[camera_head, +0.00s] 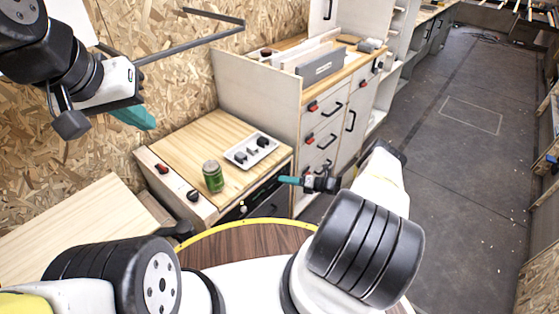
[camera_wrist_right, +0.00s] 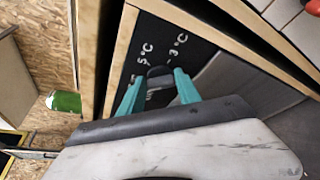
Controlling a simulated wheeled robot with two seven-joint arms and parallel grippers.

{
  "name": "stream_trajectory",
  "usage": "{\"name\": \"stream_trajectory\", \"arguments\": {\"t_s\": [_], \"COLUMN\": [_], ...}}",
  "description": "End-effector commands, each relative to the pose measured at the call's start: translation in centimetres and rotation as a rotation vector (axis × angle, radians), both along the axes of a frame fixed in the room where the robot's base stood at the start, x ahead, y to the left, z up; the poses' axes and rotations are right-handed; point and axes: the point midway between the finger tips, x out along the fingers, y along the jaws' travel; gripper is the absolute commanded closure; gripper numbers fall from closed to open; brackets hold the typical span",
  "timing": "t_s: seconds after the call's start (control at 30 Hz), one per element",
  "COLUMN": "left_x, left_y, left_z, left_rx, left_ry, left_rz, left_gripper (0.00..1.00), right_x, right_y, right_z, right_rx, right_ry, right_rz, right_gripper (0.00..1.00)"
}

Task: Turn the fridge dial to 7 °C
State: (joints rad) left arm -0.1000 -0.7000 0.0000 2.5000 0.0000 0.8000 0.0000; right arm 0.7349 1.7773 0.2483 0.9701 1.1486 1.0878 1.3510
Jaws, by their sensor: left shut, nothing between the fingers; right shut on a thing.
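The black fridge front (camera_head: 262,197) is under the wooden counter in the head view. In the right wrist view its black panel (camera_wrist_right: 127,62) carries white "5 °C" and "3 °C" marks. The dark dial (camera_wrist_right: 158,72) is between the teal fingertips of my right gripper (camera_wrist_right: 158,82), which is shut on it. Part of the dial and the other marks are hidden by the fingers. In the head view my right gripper (camera_head: 284,180) reaches the fridge's right side from the right. My left gripper (camera_head: 146,120) is shut and empty, raised at upper left, away from the fridge.
A green can (camera_head: 213,176) and a white tray (camera_head: 251,150) with dark items stand on the counter (camera_head: 190,150). Red and black knobs are on the counter's left front. A drawer cabinet (camera_head: 310,128) stands close to my right gripper. The floor at right is clear.

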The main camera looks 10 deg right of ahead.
Motion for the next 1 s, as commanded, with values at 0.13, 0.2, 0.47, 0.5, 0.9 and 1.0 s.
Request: {"name": "stream_trajectory", "arguments": {"t_s": [0.13, 0.2, 0.47, 0.5, 0.9, 1.0], "left_x": [0.00, 0.00, 0.00, 0.00, 0.00, 0.00], "left_y": [0.00, 0.00, 0.00, 0.00, 0.00, 0.00], "left_z": [0.00, 0.00, 0.00, 0.00, 0.00, 0.00], "left_rx": [0.000, 0.000, 0.000, 0.000, 0.000, 0.000], "left_ry": [0.000, 0.000, 0.000, 0.000, 0.000, 0.000], "left_rz": [0.000, 0.000, 0.000, 0.000, 0.000, 0.000], "left_gripper": [1.00, 1.00, 1.00, 1.00, 1.00, 1.00], "right_x": [0.09, 0.13, 0.16, 0.17, 0.18, 0.16], "right_y": [-0.15, -0.19, -0.23, -0.23, -0.24, -0.21], "right_z": [-0.09, -0.09, -0.13, -0.12, -0.12, -0.13], "right_rx": [0.049, 0.067, 0.095, 0.096, 0.096, 0.095], "right_ry": [0.038, 0.051, 0.074, 0.075, 0.075, 0.075], "right_rz": [-0.002, -0.003, -0.005, -0.005, -0.005, -0.004], "right_gripper": [1.00, 1.00, 1.00, 1.00, 0.42, 0.38]}}
